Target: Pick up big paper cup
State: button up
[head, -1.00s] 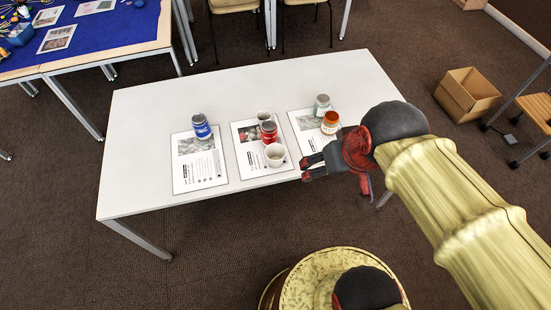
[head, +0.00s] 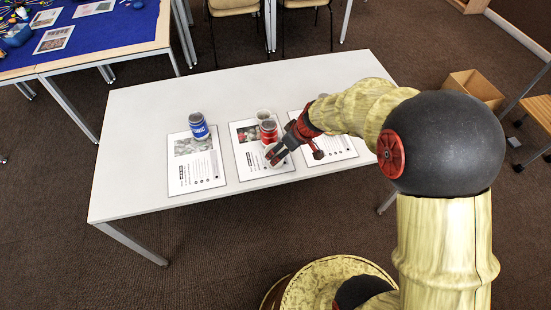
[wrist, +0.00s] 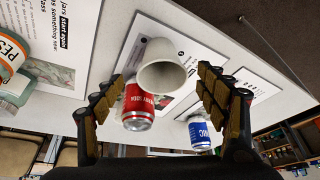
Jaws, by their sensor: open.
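The big paper cup (wrist: 162,72) is white and stands between my spread fingers in the wrist view, with its open mouth facing the camera. A gap shows between the cup and each finger. My gripper (wrist: 162,80) is open and empty. In the head view my gripper (head: 274,153) is at the front of the middle sheet and hides most of the cup.
A red can (wrist: 138,108) stands close beside the cup. A blue can (head: 198,126) stands on the left sheet. Jars on the right sheet, one with an orange label (wrist: 8,58), are hidden by my arm in the head view. The white table's (head: 130,150) left end is clear.

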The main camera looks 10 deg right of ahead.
jog(key=shift+n, duration=0.3)
jog(key=shift+w+f, duration=0.1)
jog(key=shift+f, duration=0.2)
jog(key=b+x, duration=0.3)
jog(key=x, duration=0.4)
jog(key=shift+a, duration=0.2)
jog(key=shift+c, duration=0.8)
jog(key=c, duration=0.6)
